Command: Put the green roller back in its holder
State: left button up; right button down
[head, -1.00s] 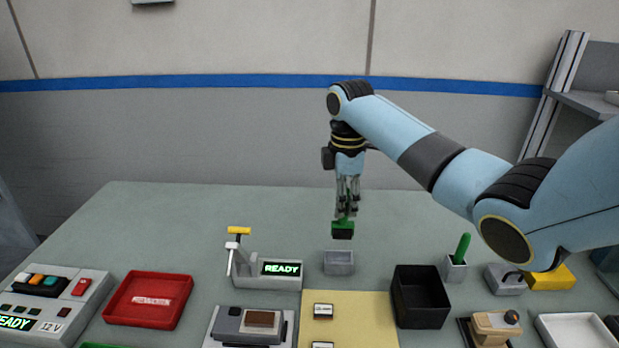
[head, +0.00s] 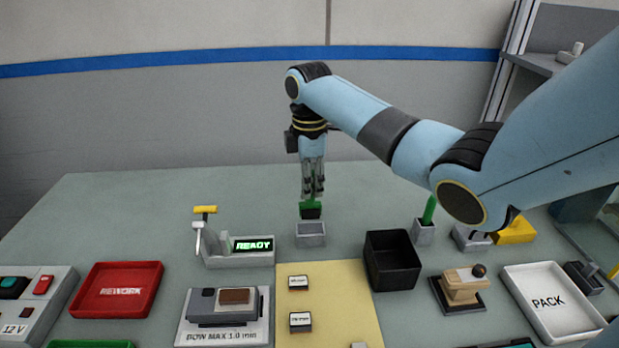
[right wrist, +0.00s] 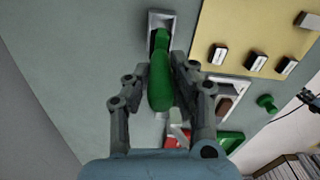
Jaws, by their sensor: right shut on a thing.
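My right gripper (head: 312,190) is shut on the green roller (head: 310,208), with its dark end pointing down. The roller hangs right at the top of the small grey open holder (head: 310,240). In the head view I cannot tell whether its lower end is inside the holder or just above and behind the rim. In the right wrist view the green handle (right wrist: 161,88) lies between the fingers, and its far end lines up with the holder's opening (right wrist: 160,18). My left gripper is not in view.
A grey stand with a READY display (head: 240,252) is left of the holder. A black bin (head: 392,275) and a green-handled tool (head: 429,210) in a grey cup are to the right. A yellow mat (head: 335,310) with small blocks lies in front. The table behind is clear.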

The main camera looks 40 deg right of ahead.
aim_at(310, 204)
jog(key=shift+f+b, duration=0.45)
jog(key=shift+f, duration=0.75)
pick_arm(q)
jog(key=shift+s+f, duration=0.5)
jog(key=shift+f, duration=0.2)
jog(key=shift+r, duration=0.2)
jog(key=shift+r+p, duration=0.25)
jog(key=shift+p, duration=0.2)
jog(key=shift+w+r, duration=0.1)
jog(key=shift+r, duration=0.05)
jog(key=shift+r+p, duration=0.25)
jog(key=shift+p, duration=0.1)
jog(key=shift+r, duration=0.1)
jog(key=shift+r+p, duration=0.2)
jog(key=shift+p, duration=0.15)
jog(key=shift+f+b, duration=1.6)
pick_arm(e)
jog(key=shift+f, duration=2.55)
